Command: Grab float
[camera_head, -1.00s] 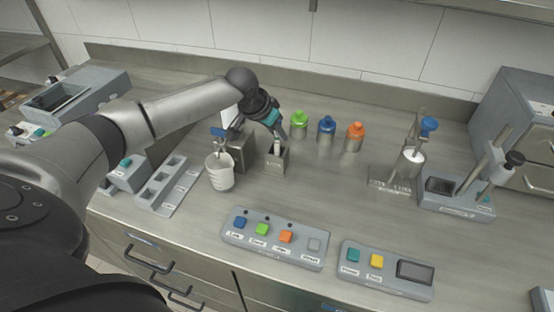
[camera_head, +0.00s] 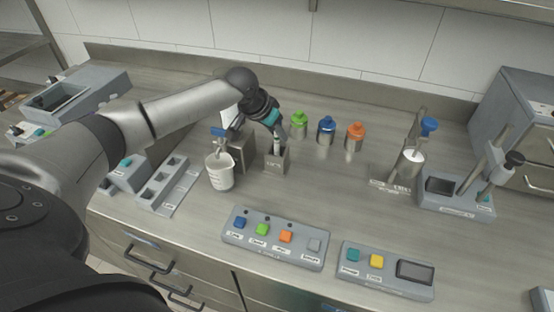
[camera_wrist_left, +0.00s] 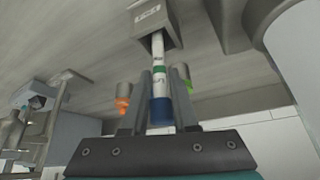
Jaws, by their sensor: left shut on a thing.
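The float (camera_wrist_left: 158,72) is a slim white stick with a green band, a red mark and a dark blue end. It stands in a small grey holder (camera_head: 277,165), which also shows in the left wrist view (camera_wrist_left: 154,22). My left gripper (camera_head: 277,134) is above the holder. In the left wrist view my left gripper (camera_wrist_left: 161,98) is shut on the float near its blue end, one finger on each side. The float's lower end is hidden inside the holder. My right gripper is not in view.
A white cup (camera_head: 220,175) stands left of the holder, under a dispenser (camera_head: 240,148). Green (camera_head: 299,122), blue (camera_head: 326,129) and orange (camera_head: 355,135) capped bottles stand right of it. A button panel (camera_head: 274,239) lies in front.

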